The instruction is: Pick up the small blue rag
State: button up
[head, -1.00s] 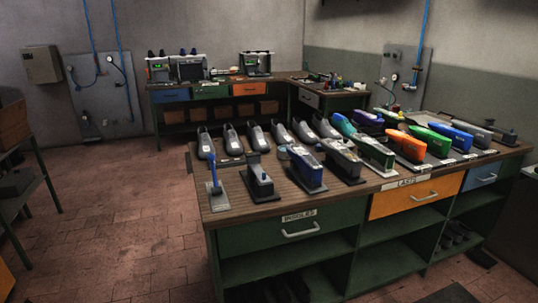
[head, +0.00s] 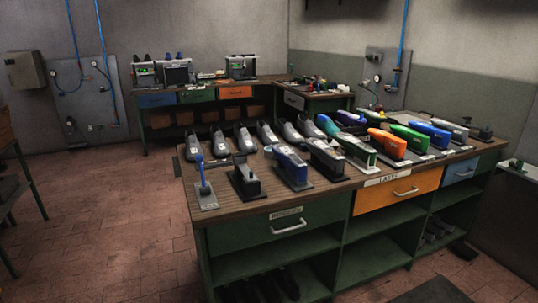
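I cannot pick out a small blue rag in the head view; at this size, small items on the benches are hard to tell apart. The near workbench (head: 240,203) has a wooden top with shoe lasts on it. The blue things I can make out there are a blue last (head: 430,133), a blue-grey last (head: 291,167) and an upright blue tool (head: 201,174) on a grey plate. My gripper is not in view.
A back bench (head: 190,103) with machines stands along the far wall and joins a corner bench (head: 320,95) with small clutter. Open tiled floor (head: 95,215) lies left of the near workbench. Shelving (head: 18,190) stands at the left edge.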

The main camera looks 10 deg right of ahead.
aim_at(303, 147)
jog(key=z, duration=0.05)
jog(key=i, duration=1)
jog(key=z, duration=0.15)
jog(key=k, duration=0.15)
jog(key=u, duration=2.9)
